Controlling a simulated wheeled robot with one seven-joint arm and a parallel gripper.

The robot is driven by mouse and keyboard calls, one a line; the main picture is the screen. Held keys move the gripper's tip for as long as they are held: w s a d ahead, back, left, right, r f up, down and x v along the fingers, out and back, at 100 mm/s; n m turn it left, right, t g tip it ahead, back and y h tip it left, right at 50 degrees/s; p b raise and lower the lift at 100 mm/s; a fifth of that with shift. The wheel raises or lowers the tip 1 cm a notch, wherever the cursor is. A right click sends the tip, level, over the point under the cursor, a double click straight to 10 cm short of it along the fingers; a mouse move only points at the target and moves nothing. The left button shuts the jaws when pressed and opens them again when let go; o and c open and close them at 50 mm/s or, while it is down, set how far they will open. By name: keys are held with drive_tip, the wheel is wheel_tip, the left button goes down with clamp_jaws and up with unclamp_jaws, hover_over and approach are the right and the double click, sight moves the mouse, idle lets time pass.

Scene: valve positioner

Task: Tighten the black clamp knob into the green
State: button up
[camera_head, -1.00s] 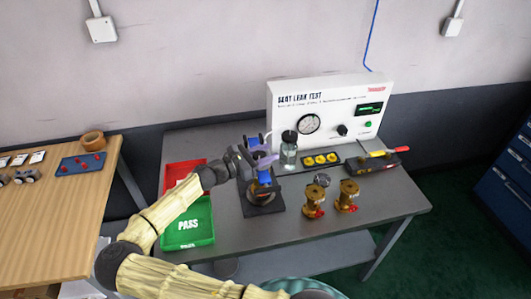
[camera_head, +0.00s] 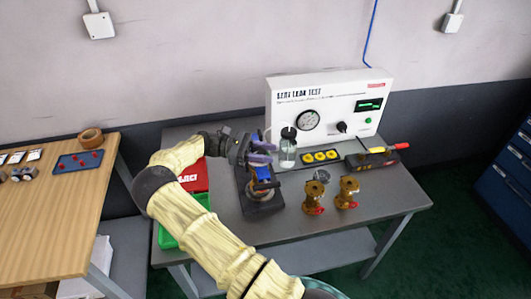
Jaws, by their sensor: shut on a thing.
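The clamp fixture, with blue uprights and a dark base plate (camera_head: 266,208), stands on the grey table left of the two brass valves. My gripper (camera_head: 262,153) reaches in from the left at the top of the fixture, its purple-grey fingers pointing right. It is shut at the place of the black clamp knob. The fingers cover the knob, so its shape and turn cannot be made out. No green mark on the clamp is clear at this size.
Two brass valves (camera_head: 315,194) (camera_head: 347,191) stand right of the fixture. The leak test panel (camera_head: 320,108) and a clear bottle (camera_head: 288,150) stand behind. A red tray (camera_head: 193,178) and a green tray (camera_head: 166,238) lie left, partly behind my arm. The table's front right is clear.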

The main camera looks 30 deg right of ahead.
drive_tip(key=shift+m+g+y, duration=0.3)
drive_tip(key=o, duration=1)
drive_tip(key=shift+c, duration=0.2)
